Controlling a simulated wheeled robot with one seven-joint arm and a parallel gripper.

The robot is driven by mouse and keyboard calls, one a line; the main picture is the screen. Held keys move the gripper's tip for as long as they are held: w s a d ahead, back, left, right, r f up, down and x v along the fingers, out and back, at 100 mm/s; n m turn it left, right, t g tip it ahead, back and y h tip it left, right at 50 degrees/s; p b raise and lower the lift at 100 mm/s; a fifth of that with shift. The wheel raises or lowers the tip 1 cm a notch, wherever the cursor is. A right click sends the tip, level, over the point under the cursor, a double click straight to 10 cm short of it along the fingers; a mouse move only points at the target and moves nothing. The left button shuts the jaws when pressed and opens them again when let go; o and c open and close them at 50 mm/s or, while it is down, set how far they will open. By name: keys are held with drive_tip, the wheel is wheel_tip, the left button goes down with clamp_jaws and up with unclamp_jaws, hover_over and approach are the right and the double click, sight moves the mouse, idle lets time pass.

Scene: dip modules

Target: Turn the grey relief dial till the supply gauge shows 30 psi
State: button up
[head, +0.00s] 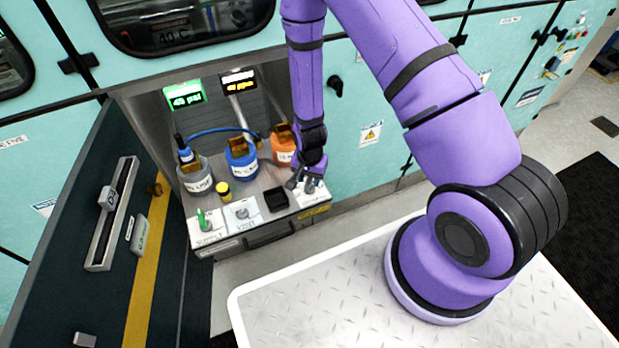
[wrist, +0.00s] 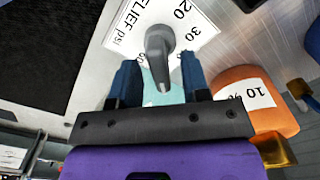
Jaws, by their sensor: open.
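The grey relief dial (wrist: 159,45) has a round hub and a bar-shaped handle, on a white plate (wrist: 190,18) marked RELIEF psi with 20 and 30. In the wrist view my gripper (wrist: 159,66) is open, with a blue finger on each side of the handle and visible gaps. In the head view my gripper (head: 308,184) is low over the right end of the bench, and it largely hides the dial. A lit green display (head: 184,95) on the back wall reads in psi, seemingly in the forties; its digits are blurred.
A second display (head: 238,80) shows orange text. Grey (head: 197,180), blue (head: 240,160) and orange (head: 284,146) containers stand behind the bench's front plates. An open dark door (head: 100,240) stands left.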

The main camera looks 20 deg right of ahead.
drive_tip(key=shift+f, duration=0.25)
drive_tip(key=shift+c, duration=0.4)
clamp_jaws()
drive_tip(key=shift+n, duration=0.4)
drive_tip(key=n, duration=1.2)
drive_tip(key=shift+n, duration=0.4)
